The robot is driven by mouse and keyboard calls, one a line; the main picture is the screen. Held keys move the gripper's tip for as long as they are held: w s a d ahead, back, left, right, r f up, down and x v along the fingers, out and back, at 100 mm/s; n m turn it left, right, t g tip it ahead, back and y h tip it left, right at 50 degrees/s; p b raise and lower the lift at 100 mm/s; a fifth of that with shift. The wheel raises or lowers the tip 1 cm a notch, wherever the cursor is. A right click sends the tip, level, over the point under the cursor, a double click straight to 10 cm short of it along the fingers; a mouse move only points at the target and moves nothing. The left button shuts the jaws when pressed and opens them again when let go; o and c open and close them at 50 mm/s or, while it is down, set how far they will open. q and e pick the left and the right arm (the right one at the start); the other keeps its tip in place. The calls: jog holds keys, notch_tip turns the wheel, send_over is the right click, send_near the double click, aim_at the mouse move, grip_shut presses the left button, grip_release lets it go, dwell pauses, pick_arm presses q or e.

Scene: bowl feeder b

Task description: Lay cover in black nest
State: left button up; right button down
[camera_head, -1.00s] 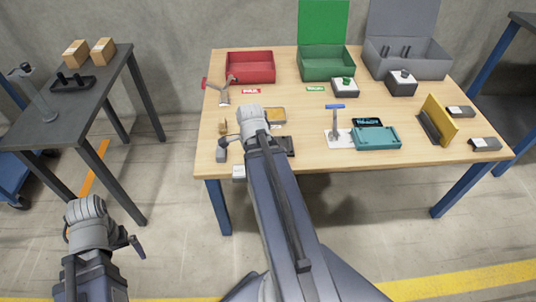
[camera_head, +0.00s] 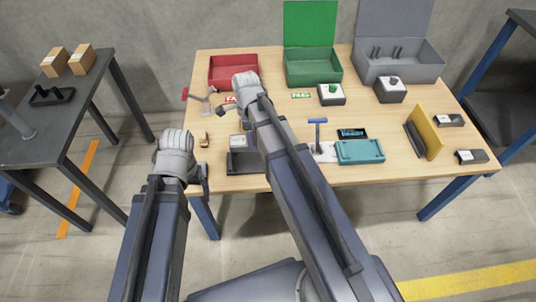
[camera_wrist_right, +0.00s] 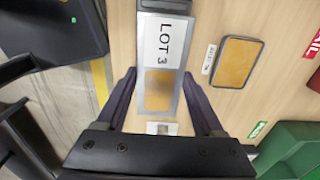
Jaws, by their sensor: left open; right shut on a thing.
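The cover (camera_wrist_right: 163,75), a flat grey plate with a LOT 3 label and an amber patch, lies between the two fingertips of my right gripper (camera_wrist_right: 159,74). In the head view, the cover (camera_head: 238,141) shows small and pale below that gripper (camera_head: 226,112). The black nest (camera_head: 247,165) is near the table's front edge, just below the cover in the picture and partly hidden by my right arm. I cannot tell the gap between them. My left gripper (camera_head: 204,173) is open at the table's front left edge, apart from the cover.
An amber pad with a grey rim (camera_wrist_right: 238,62) lies beside the cover. A small tan part (camera_head: 204,140) is at the left. Red (camera_head: 233,72) and green (camera_head: 313,72) bins stand behind.

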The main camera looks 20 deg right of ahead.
jog(key=b, duration=0.6)
send_over(252, 161)
notch_tip(252, 161, down, 6)
jog(key=shift+f, duration=0.15)
notch_tip(252, 161, down, 4)
jog(key=b, duration=0.4)
grip_release()
jog(key=shift+r, duration=0.2)
